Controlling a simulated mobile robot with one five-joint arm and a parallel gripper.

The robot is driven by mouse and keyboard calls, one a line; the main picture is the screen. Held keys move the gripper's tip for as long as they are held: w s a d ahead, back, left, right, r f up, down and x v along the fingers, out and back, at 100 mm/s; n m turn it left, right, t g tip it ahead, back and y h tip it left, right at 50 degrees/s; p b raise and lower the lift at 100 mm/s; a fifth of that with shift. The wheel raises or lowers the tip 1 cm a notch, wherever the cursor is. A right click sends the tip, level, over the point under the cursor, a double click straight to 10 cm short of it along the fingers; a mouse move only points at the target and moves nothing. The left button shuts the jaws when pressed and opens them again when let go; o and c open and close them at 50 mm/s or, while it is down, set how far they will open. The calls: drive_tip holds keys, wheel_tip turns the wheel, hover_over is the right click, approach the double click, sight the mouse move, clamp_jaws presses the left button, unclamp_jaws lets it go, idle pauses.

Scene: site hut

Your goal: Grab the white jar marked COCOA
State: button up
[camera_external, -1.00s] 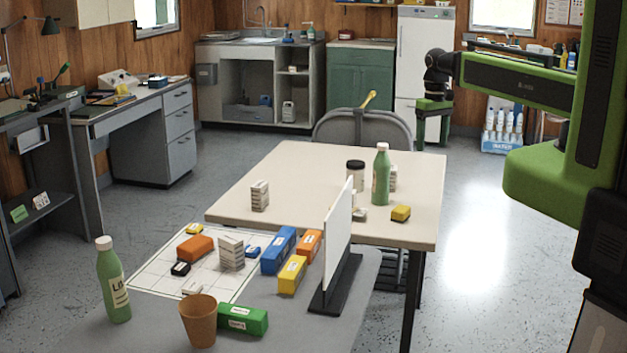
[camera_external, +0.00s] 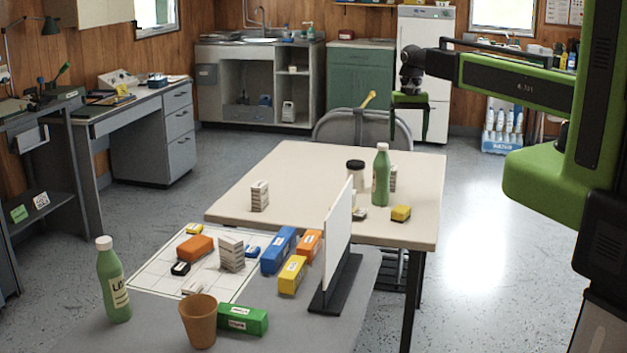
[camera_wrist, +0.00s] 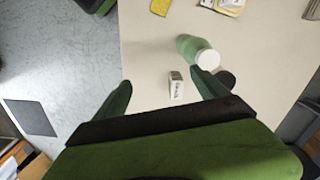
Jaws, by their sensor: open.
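A white jar with a black lid (camera_external: 355,175) stands upright on the cream table, left of a green bottle (camera_external: 381,176). Its label cannot be read. In the wrist view its dark lid (camera_wrist: 227,77) shows just beyond the right fingertip, with its body mostly hidden. My gripper (camera_external: 408,128) hangs above the table's far right side, open and empty. In the wrist view, a small white carton (camera_wrist: 176,86) appears between the fingers (camera_wrist: 164,88), and the green bottle (camera_wrist: 190,47) stands close to the right finger.
A white upright panel (camera_external: 339,232) on a black foot stands on the nearer grey table. A yellow block (camera_external: 401,213) lies near the cream table's front right edge. A grey chair (camera_external: 362,128) stands behind the table. The cream table's left middle is largely clear.

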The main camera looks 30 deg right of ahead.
drive_tip(key=w+a+f+m+b, duration=0.1)
drive_tip(key=w+a, duration=0.1)
drive_tip(key=w, duration=0.5)
drive_tip(key=w+a+m, duration=0.1)
drive_tip(key=w+a, duration=0.2)
drive_tip(key=w, duration=0.3)
hover_over(359, 162)
drive_tip(key=a, duration=0.1)
drive_tip(key=f, duration=0.1)
drive_tip(key=shift+n, duration=0.3)
wheel_tip(359, 162, down, 18)
drive_tip(key=b, duration=1.8)
drive_tip(key=shift+w+r, duration=0.1)
drive_tip(key=shift+w, duration=0.05)
drive_tip(key=shift+r, duration=0.25)
drive_tip(key=c, duration=1.8)
